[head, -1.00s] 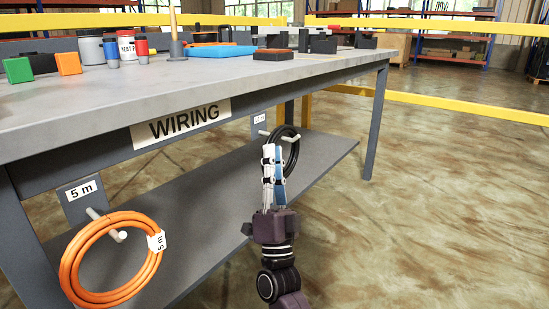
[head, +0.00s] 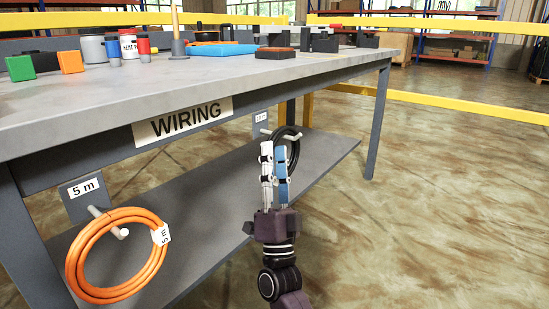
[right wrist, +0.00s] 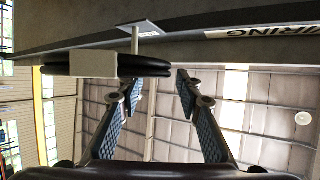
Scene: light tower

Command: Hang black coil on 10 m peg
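The black coil (head: 294,140) hangs at the peg (head: 266,131) under the bench's far end, partly hidden by my right gripper. The small sign (head: 260,119) above that peg is too small to read surely. In the right wrist view the coil (right wrist: 146,67), with a white label (right wrist: 94,65), meets the end of the peg (right wrist: 135,42); the peg seems to pass into it. My right gripper (head: 274,150) is in front of the coil. Its fingers are apart, with nothing between them in the right wrist view (right wrist: 157,85). My left gripper is out of view.
An orange coil (head: 75,262) hangs on the near peg (head: 107,222) under the 5 m sign (head: 84,190). The bench top (head: 200,88) holds jars, blocks and tools. A lower shelf (head: 225,195) lies below. The floor to the right is clear.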

